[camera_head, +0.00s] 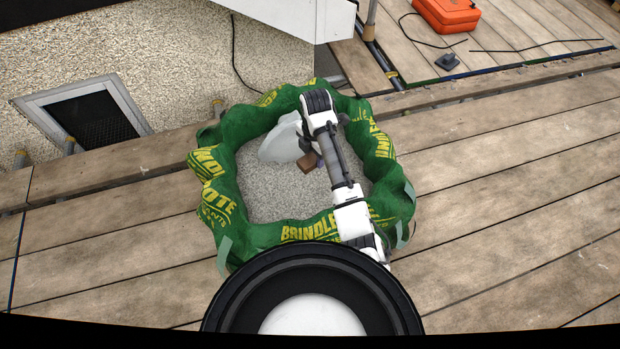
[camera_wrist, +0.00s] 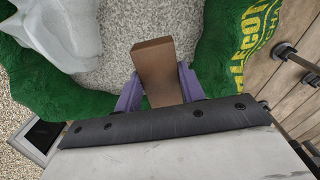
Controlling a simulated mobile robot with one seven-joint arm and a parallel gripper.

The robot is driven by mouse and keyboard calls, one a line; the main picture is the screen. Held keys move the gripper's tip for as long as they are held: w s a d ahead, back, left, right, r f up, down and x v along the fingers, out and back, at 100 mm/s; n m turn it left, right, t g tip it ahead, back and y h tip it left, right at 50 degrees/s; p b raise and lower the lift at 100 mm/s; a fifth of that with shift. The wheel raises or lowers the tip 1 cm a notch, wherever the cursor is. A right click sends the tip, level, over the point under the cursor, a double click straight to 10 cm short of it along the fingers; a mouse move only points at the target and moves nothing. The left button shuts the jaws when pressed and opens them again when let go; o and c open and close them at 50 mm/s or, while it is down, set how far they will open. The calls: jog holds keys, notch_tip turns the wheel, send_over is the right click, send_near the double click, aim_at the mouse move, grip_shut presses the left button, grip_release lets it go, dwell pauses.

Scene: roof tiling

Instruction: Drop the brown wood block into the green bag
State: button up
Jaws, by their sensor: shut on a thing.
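The brown wood block (camera_wrist: 156,66) is held between the two purple fingers of my gripper (camera_wrist: 158,92) in the wrist view. In the head view the block (camera_head: 307,161) shows as a small brown piece beside my wrist, over the bag's opening; the fingers are mostly hidden there. The green bag (camera_head: 234,216) with yellow lettering stands wide open on the planks, its rim rolled and wavy. A grey speckled surface fills its inside. In the wrist view the bag's green wall (camera_wrist: 216,50) lies on both sides of the block. How high the block is above the grey surface is hard to tell.
A pale grey-white object (camera_head: 280,140) lies inside the bag at its left. An orange case (camera_head: 447,14) and black cables lie at the upper right. A framed dark window (camera_head: 95,118) is at the left. The planks right of the bag are clear.

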notch_tip(320, 180, down, 6)
jog(key=b, duration=0.5)
jog(key=shift+r, duration=0.15)
jog(key=shift+s, duration=0.1)
jog(key=o, duration=1.1)
jog(key=shift+c, duration=0.2)
notch_tip(320, 180, up, 14)
jog(key=p, duration=0.5)
